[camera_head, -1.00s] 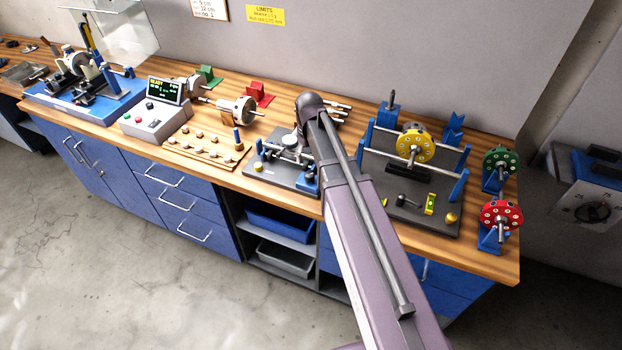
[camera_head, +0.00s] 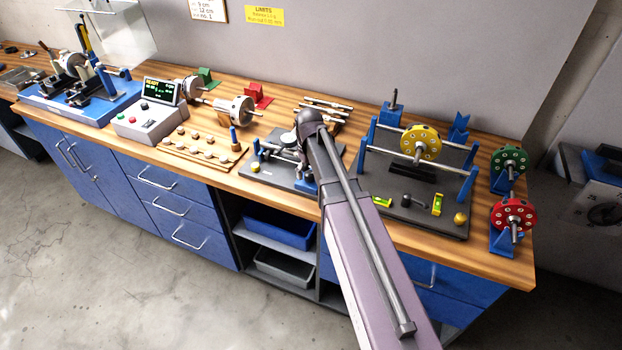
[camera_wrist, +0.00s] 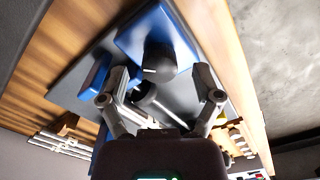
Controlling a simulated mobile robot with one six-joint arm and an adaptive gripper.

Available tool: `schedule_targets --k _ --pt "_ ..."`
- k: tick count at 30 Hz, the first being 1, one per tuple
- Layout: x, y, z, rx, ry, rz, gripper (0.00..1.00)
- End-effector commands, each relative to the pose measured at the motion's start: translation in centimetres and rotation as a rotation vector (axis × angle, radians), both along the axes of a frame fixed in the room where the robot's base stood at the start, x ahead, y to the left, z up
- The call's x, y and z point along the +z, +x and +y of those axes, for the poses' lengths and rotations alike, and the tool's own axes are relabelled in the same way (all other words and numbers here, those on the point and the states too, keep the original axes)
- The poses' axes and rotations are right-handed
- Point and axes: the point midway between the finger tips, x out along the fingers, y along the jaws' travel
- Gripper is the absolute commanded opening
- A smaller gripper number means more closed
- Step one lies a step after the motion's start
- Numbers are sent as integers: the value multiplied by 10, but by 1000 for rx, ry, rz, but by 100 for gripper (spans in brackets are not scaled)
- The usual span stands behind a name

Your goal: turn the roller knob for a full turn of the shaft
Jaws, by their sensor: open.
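In the wrist view, a black cylindrical knob (camera_wrist: 160,57) with a white mark stands at a blue block (camera_wrist: 133,32). A second dark cylinder (camera_wrist: 150,98) with a white mark lies closer to the palm. My gripper (camera_wrist: 160,73) is open, with one finger on each side of these dark parts. I cannot tell whether either finger touches the knob. In the head view, the grey roller fixture (camera_head: 262,172) carries a dial gauge (camera_head: 289,138). My arm hides its right part, the knob and my gripper there.
Right of my arm is a dark stand with a yellow rotor (camera_head: 420,143) on rails. Green (camera_head: 509,160) and red (camera_head: 513,214) rotors stand at the bench's right end. Left are a weight board (camera_head: 196,152) and a control box (camera_head: 146,121). The floor in front is clear.

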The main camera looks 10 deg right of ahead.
Motion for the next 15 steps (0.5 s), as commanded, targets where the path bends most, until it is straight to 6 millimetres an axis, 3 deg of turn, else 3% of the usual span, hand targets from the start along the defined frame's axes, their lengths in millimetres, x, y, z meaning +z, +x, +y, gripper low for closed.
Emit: schedule_targets --k 6,15 --pt "-12 0 0 0 0 0 82" --pt "-13 0 0 0 0 0 82"
